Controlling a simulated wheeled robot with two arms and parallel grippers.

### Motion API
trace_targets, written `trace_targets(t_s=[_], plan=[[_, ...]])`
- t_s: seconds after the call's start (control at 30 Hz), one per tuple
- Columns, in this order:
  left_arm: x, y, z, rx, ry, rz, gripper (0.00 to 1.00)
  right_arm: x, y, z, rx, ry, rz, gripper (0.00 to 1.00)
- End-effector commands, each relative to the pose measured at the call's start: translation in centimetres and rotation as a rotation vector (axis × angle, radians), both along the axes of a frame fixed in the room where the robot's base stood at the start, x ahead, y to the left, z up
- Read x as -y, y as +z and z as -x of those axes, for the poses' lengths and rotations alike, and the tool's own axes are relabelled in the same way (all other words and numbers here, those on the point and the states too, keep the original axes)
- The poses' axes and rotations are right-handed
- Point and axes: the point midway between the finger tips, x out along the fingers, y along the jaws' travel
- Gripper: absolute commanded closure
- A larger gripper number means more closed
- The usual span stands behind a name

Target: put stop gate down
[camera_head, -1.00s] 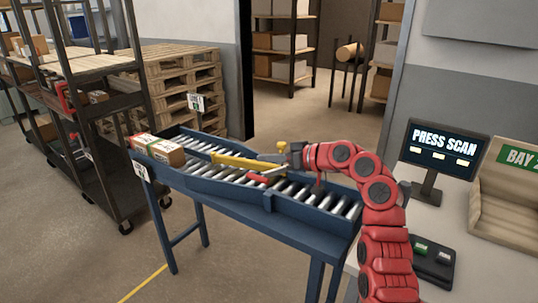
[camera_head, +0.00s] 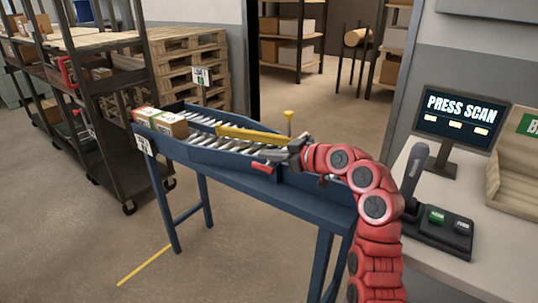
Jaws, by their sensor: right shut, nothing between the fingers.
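The stop gate shows as a long yellow bar (camera_head: 250,134) lying low and diagonally over the rollers of the blue conveyor (camera_head: 225,158). A yellow-topped post (camera_head: 289,116) stands near its right end, at the conveyor's far side. My right gripper (camera_head: 284,158) is shut and empty at the near side of the conveyor, just below the bar's right end in the picture. Whether it touches the bar is unclear. A small red piece (camera_head: 263,168) shows beside the gripper, at the near rail. My right arm hides the conveyor's right end. My left gripper is out of view.
A carton (camera_head: 160,122) sits at the conveyor's left end. A PRESS SCAN screen (camera_head: 460,115) and a button box (camera_head: 440,230) stand on the counter at right. Dark shelving (camera_head: 110,150) and stacked pallets (camera_head: 185,75) are at left. The floor in front is clear.

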Motion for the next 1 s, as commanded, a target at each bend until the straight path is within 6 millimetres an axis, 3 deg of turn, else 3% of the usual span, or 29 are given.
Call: trace_targets(t_s=[0.3, 0.53, 0.7, 1.0], plan=[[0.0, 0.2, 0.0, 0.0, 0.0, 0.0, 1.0, -0.2, 0.6, 0.0, 0.001, 0.001, 0.0, 1.0], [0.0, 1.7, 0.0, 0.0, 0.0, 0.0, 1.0, -1.9, 4.9, 0.2, 0.006, 0.004, 0.001, 1.0], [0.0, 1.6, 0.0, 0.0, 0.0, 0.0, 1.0, 1.9, 5.3, 2.6, 0.002, -0.004, 0.0, 1.0], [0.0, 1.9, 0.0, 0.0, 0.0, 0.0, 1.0, 5.4, 6.7, 5.5, 0.0, -0.001, -0.001, 1.0]])
